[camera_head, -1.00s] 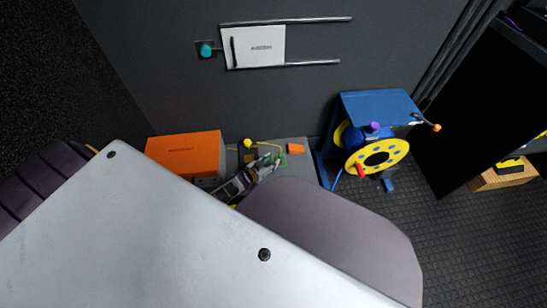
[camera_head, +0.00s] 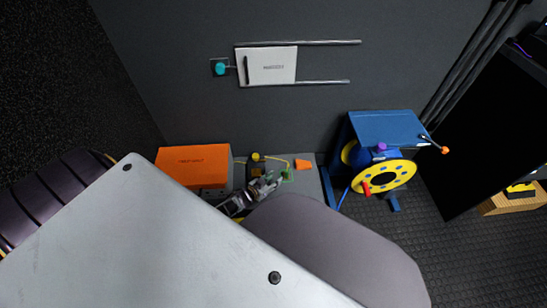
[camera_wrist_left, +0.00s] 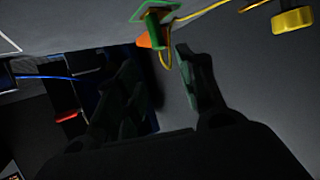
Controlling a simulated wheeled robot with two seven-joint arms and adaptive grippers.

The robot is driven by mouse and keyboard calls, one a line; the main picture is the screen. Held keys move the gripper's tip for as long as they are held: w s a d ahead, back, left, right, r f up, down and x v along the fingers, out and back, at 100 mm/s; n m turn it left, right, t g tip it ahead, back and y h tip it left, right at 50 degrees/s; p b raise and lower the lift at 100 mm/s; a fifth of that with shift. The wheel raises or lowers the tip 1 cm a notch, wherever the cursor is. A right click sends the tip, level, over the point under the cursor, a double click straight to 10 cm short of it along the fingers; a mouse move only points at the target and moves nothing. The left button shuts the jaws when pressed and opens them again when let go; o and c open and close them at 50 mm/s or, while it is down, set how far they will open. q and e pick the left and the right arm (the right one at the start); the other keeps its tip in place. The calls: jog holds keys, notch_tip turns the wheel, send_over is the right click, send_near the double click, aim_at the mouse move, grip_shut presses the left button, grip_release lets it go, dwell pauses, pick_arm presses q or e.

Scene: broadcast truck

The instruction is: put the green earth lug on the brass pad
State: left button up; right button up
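The green earth lug (camera_head: 287,175) is on the grey surface beside the wall in the head view. It also shows in the left wrist view as a green plate with a short stem (camera_wrist_left: 155,14), joined to a yellow wire. My left gripper (camera_head: 273,182) is close beside the lug in the head view. In the left wrist view its dark fingers (camera_wrist_left: 160,75) stand apart with nothing clearly between them, and the lug appears beyond the fingertips. I cannot clearly make out the brass pad. My right gripper is not in view.
A yellow knob (camera_head: 255,157) is at the wire's other end. An orange piece (camera_head: 302,164) lies right of the lug. An orange box (camera_head: 194,165) stands at the left. A blue stand with a yellow reel (camera_head: 382,178) is at the right.

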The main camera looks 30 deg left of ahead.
pick_arm(q)
jog(key=shift+d, duration=0.1)
jog(key=s+d+r+g+h, duration=0.2)
jog(key=s+d+r+g, duration=0.5)
jog(key=s+d+r, duration=0.9)
jog(key=s+d, duration=0.4)
jog(key=shift+r, duration=0.4)
jog(key=shift+s, duration=0.1)
